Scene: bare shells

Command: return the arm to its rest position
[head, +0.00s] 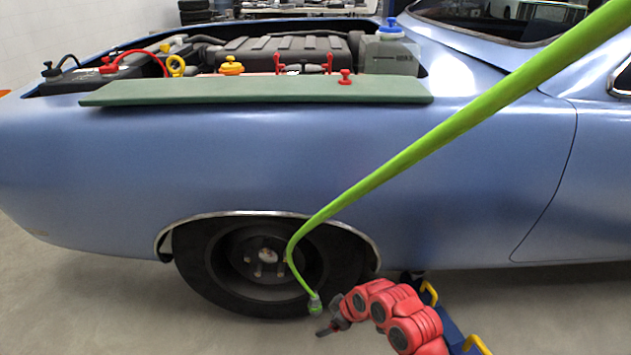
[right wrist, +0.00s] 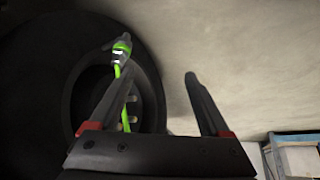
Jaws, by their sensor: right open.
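My right arm (head: 385,312) is red and comes in from the lower right of the head view. Its gripper (head: 331,326) is low in front of the car's front wheel. In the right wrist view the two fingers of this gripper (right wrist: 160,80) are spread apart with nothing between them. The green hose (head: 440,135) runs from the upper right down to the wheel. Its end fitting (head: 315,304) is just above the gripper, and it also shows beyond the left finger (right wrist: 122,48). I cannot tell whether the fitting touches the tyre. My left gripper is out of view.
The blue car (head: 150,170) fills the head view, with its tyre (head: 195,270) close to my gripper. Clear floor (head: 570,310) lies at the lower right.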

